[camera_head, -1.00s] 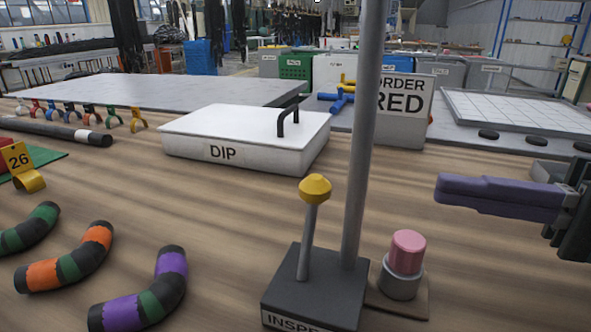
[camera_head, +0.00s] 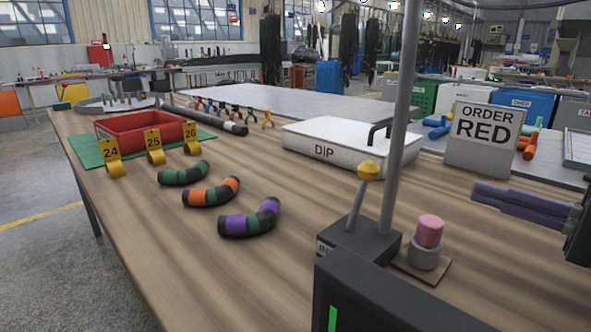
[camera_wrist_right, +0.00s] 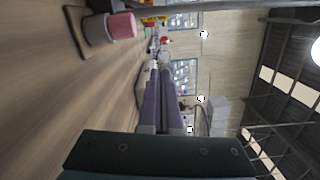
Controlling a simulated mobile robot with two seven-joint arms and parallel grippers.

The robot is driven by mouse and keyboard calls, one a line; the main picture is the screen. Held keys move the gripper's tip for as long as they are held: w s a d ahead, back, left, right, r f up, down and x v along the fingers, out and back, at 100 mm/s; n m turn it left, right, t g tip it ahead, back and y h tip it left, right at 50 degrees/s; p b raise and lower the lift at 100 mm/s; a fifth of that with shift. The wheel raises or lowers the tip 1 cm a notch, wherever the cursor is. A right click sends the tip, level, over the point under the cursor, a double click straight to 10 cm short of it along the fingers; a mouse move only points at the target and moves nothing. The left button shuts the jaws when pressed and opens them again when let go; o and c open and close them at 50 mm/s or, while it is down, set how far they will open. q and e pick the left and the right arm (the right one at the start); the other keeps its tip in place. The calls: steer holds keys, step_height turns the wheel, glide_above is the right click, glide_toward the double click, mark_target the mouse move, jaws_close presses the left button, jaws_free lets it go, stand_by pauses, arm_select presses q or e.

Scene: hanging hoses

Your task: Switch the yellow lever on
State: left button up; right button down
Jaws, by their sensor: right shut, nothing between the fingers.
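The yellow lever (camera_head: 368,170) is a grey stem with a yellow knob, rising from a dark base block (camera_head: 375,240) beside a tall grey post. The stem leans a little to the right in the head view. My right gripper (camera_head: 478,192) comes in from the right edge with long purple fingers. They are shut with nothing between them, above the table and apart from the lever. The fingers also show in the wrist view (camera_wrist_right: 165,85), where I cannot make out the lever. My left gripper is not in view.
A pink cylinder on a grey holder (camera_head: 428,240) stands just right of the base block. The tall post (camera_head: 402,120) rises close beside the lever. A white DIP box (camera_head: 340,150) and an ORDER RED sign (camera_head: 485,135) stand behind. Banded hoses (camera_head: 210,192) lie left.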

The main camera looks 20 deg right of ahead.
mark_target(398, 174)
steer(key=b+x, duration=0.3)
steer(key=x, duration=0.7)
steer(key=shift+a, duration=0.15)
arm_select(q)
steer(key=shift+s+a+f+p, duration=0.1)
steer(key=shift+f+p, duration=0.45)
steer(key=shift+p, duration=0.45)
arm_select(e)
steer(key=a, duration=0.2)
steer(key=s+a, duration=0.1)
steer(key=shift+a+r, duration=0.4)
steer(key=shift+s+a+r+p, duration=0.15)
steer(key=shift+a+r+p, duration=0.2)
steer(key=shift+a+p, duration=0.25)
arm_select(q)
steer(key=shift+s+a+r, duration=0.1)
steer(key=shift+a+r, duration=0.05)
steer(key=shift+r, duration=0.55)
arm_select(e)
steer(key=shift+d, duration=0.2)
